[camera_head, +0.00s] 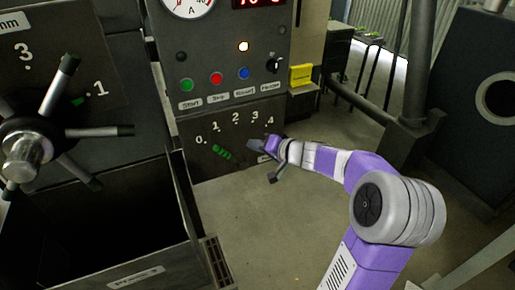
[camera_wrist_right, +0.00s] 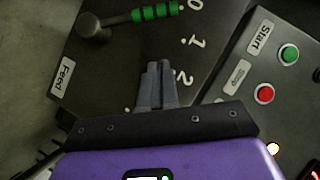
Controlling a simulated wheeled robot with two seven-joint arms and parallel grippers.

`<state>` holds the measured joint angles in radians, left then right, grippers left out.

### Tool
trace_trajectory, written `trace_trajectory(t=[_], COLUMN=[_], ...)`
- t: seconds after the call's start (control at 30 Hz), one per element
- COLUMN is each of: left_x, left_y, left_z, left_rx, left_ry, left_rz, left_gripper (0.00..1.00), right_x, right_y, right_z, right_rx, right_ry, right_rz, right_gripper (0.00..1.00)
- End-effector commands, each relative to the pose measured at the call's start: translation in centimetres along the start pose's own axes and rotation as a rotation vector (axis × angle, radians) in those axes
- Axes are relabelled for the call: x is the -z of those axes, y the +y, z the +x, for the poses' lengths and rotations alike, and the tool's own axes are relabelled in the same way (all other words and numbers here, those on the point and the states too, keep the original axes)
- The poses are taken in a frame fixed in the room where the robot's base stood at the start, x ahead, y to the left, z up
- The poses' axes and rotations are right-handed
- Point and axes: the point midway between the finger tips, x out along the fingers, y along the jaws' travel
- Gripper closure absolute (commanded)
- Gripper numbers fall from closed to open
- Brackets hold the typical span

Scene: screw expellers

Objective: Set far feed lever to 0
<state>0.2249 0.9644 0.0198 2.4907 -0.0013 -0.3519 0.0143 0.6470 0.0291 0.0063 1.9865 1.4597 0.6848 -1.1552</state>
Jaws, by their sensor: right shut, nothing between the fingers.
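The feed lever's green handle (camera_head: 221,152) stands out from the lower dark panel with a 0 to 4 scale. It points up and left, close to the 0 mark. In the right wrist view, the green handle (camera_wrist_right: 155,13) runs from its grey pivot (camera_wrist_right: 92,26) toward the 0. My right gripper (camera_head: 255,145) is in front of this panel, to the right of the handle and apart from it. In the right wrist view, its fingers (camera_wrist_right: 157,70) are shut and empty, near the 2 mark. My left gripper is not in view.
A control panel with green, red and blue buttons (camera_head: 244,73) is above the scale. A several-spoked handwheel (camera_head: 28,150) and an open dark bin (camera_head: 135,265) are at left. A yellow box (camera_head: 301,75) is right of the panel. The floor (camera_head: 265,240) in front is clear.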

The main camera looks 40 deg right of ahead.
Motion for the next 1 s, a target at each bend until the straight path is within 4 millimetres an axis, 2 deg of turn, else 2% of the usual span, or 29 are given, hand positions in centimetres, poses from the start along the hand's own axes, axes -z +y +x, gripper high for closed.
trace_trajectory(t=[0.03, 0.2, 0.27, 0.4, 0.6, 1.0], left_x=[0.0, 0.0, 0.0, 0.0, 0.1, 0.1], left_y=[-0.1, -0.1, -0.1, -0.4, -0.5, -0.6], left_z=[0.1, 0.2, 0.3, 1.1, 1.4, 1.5], left_rx=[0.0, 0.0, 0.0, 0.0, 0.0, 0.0], left_ry=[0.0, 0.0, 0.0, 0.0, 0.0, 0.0], left_rz=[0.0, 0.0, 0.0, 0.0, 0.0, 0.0], left_gripper=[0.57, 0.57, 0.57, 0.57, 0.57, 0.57], right_x=[-0.2, -0.1, -0.2, -1.8, -2.8, -2.9], right_y=[0.1, 0.1, 0.1, 0.2, 0.1, 0.1], right_z=[1.3, 5.0, 6.2, 7.7, 8.8, 8.9], right_rx=[0.002, 0.001, 0.0, -0.001, -0.002, -0.003], right_ry=[-0.004, -0.004, -0.004, -0.004, -0.002, -0.001], right_rz=[0.002, 0.002, 0.001, 0.002, 0.001, 0.0], right_gripper=[1.0, 1.0, 1.0, 1.0, 1.0, 1.0])
